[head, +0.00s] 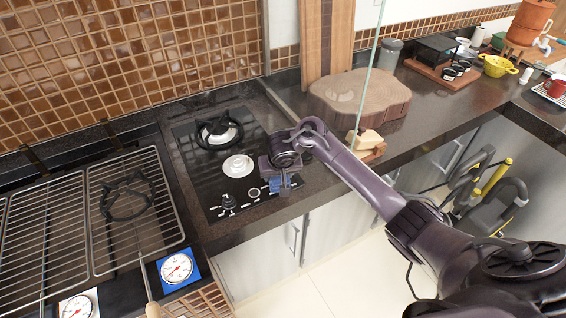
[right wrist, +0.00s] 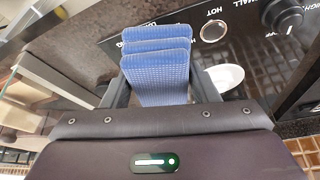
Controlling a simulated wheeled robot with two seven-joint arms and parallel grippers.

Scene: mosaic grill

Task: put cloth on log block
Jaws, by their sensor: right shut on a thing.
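The blue cloth (right wrist: 157,70) is folded and held between the fingers of my right gripper (right wrist: 159,88) in the right wrist view. In the head view, my right gripper (head: 281,183) is over the front right of the black gas hob, with a bit of blue cloth (head: 286,181) showing below it. My left gripper is not in view.
The gas hob (head: 205,170) has a burner and knobs. Wire grill racks (head: 130,215) and two dials lie at the left. A small wooden block (head: 368,143) sits in front of the log block. Tall cutting boards (head: 325,40) stand behind it. Bare counter (head: 425,125) lies to its right.

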